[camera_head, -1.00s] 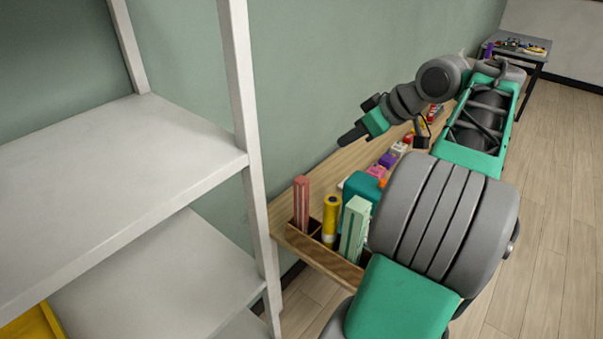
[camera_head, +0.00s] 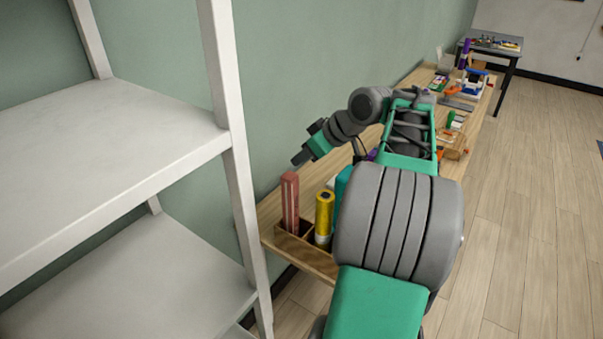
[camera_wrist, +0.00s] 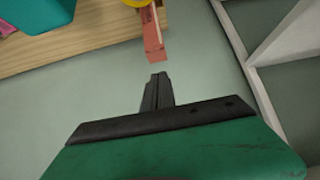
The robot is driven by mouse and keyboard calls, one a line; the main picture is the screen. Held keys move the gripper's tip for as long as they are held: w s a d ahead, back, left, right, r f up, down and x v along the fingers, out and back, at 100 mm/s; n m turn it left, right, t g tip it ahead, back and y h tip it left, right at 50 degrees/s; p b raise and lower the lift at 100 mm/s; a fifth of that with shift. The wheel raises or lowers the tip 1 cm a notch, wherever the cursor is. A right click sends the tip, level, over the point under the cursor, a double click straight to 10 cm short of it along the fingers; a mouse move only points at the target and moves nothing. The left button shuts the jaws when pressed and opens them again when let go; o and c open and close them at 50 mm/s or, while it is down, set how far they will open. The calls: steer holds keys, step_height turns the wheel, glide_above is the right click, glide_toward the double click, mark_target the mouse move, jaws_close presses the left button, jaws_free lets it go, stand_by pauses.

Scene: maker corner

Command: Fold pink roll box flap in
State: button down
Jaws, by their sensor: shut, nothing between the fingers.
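The pink roll box (camera_head: 290,203) is tall and narrow and stands upright in a wooden holder (camera_head: 322,262) at the near end of the bench. My gripper (camera_head: 299,159) is shut and empty, just above the top of the pink box in the head view. In the wrist view, the closed fingertips (camera_wrist: 159,78) point toward the end of the pink box (camera_wrist: 152,32), with a small gap between them. A paler piece at that end may be its flap; I cannot tell how far it is folded.
A yellow roll (camera_head: 324,216) stands right beside the pink box. A teal item (camera_head: 342,188) is partly hidden by my arm. A white shelf unit (camera_head: 226,140) stands close on the left, and the green wall (camera_head: 290,90) runs behind the bench.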

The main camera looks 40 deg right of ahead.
mark_target(297, 179)
step_height(297, 179, down, 4)
steer(key=shift+f, duration=0.1)
steer(key=shift+s+f+b, duration=0.15)
steer(key=shift+f+b, duration=0.5)
steer(key=shift+f, duration=0.1)
steer(key=shift+r, duration=0.1)
